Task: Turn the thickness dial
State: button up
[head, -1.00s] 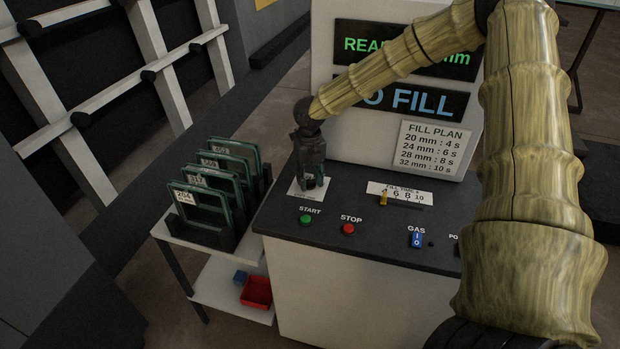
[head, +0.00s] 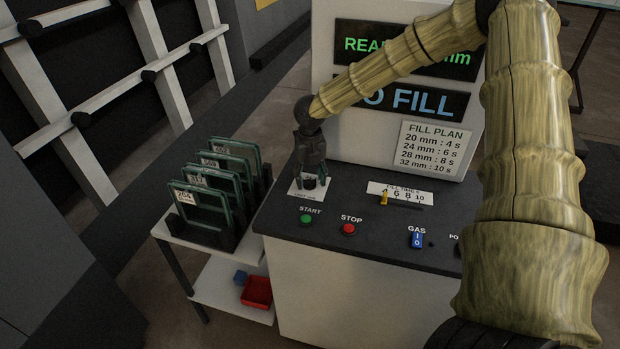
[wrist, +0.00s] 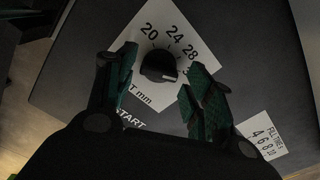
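The thickness dial is a round black knob (wrist: 158,66) with a white mark, on a white plate (wrist: 172,40) printed 20, 24, 28 and mm. The mark points to the lower right, toward the right finger; any number there is hidden. My gripper (wrist: 164,72) is open, with one green-padded finger on each side of the knob and gaps between. In the head view my gripper (head: 311,172) points down over the dial plate (head: 297,189) at the panel's left. The display reads "REA… mm", partly hidden by my arm.
Start button (head: 306,219), stop button (head: 348,229), fill-time slider (head: 383,199) and blue gas switch (head: 416,239) share the panel. A rack of green-framed panes (head: 203,207) stands close to the left. The display housing rises behind my gripper.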

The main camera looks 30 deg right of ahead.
aim_at(310, 180)
jog(key=shift+a, duration=0.1)
notch_tip(310, 180, up, 12)
dwell(0.8)
jog(key=shift+s+f, duration=0.1)
dwell(0.3)
